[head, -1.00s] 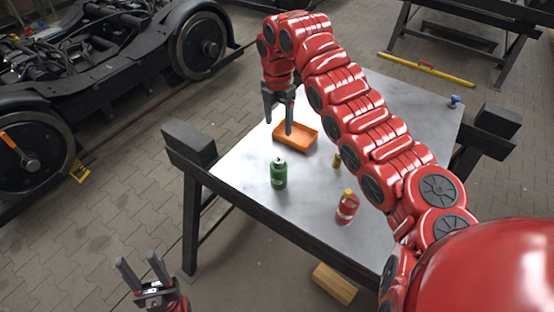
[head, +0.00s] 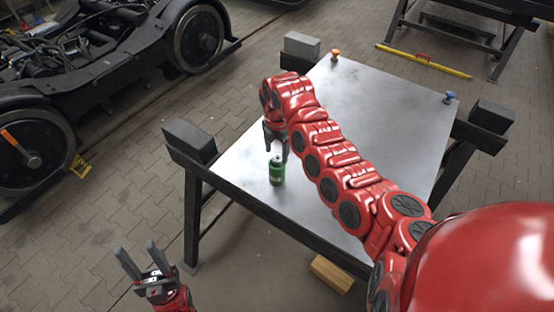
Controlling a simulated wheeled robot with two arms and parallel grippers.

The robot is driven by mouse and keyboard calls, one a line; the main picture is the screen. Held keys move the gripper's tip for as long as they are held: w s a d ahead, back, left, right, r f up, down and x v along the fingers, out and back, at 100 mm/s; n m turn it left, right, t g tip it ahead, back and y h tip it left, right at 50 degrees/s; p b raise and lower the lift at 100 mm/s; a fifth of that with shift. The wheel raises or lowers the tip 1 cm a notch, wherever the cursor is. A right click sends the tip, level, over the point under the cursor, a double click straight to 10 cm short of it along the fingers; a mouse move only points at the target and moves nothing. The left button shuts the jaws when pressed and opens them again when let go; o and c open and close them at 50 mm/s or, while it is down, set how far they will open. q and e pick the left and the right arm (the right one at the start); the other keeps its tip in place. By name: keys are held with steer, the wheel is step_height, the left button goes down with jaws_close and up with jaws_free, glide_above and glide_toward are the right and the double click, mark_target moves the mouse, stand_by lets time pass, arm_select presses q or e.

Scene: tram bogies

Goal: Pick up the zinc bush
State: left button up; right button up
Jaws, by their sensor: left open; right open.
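I cannot make out the zinc bush; my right arm covers much of the middle of the table (head: 390,85), where it may be hidden. My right gripper (head: 276,148) is open and points down over the near left part of the table. Its fingers are close to the top of a green can (head: 277,175), which stands upright; I cannot tell whether they touch it. My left gripper (head: 137,250) is open and empty, off the table at the lower left.
An orange-topped item (head: 335,54) sits at the table's far edge and a blue one (head: 450,98) at its right edge. Black trestle ends (head: 190,140) stick out at the corners. A wooden block (head: 331,273) lies below. Bogies (head: 110,60) stand at left.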

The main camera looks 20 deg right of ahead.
mark_target(277, 163)
step_height(277, 163, down, 2)
steer(key=shift+f, duration=0.25)
jaws_close()
stand_by(0.3)
